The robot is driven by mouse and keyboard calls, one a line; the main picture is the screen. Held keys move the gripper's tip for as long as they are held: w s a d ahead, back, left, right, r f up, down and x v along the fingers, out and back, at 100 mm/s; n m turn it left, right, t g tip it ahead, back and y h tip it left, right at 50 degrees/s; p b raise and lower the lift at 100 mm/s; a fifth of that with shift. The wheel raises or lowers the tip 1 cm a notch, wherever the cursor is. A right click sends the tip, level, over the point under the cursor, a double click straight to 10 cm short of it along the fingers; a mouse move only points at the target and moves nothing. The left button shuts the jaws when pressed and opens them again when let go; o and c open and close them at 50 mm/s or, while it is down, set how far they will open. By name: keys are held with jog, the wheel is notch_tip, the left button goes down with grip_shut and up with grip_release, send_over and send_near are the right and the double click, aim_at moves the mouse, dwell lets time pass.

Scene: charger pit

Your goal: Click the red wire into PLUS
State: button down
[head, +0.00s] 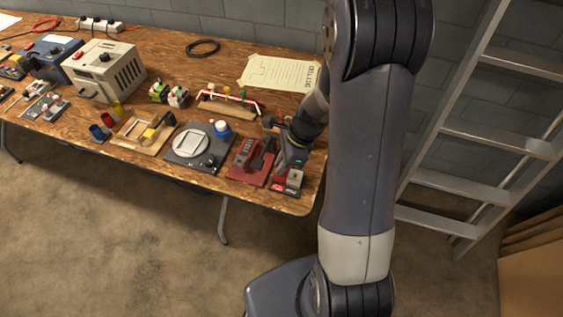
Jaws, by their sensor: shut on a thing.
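My gripper (288,158) is low over the right end of the workbench, at the dark terminal block (291,190) with a red-marked side and a pale grey top piece. The jaws are shut; the thing between them is small and mostly hidden by my wrist. The red wire (254,101) runs along a wooden rack with coloured pegs, and its right end bends toward my wrist, where I lose sight of it. I cannot read a PLUS mark or tell whether the wire touches the block.
A red base with a dark lever (249,163) stands just left of my gripper. A dark plate with a white dial (194,142) and a wooden fixture (141,131) are farther left. A paper sheet (280,73) lies behind. A ladder (480,130) stands right of the bench (190,55).

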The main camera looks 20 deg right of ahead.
jog(key=c, duration=2)
grip_release()
grip_shut()
jog(key=shift+f, duration=0.2)
jog(key=o, duration=0.7)
grip_release()
jog(key=shift+r, duration=0.1)
jog(key=shift+r+p, duration=3.2)
jog(key=shift+r, duration=0.25)
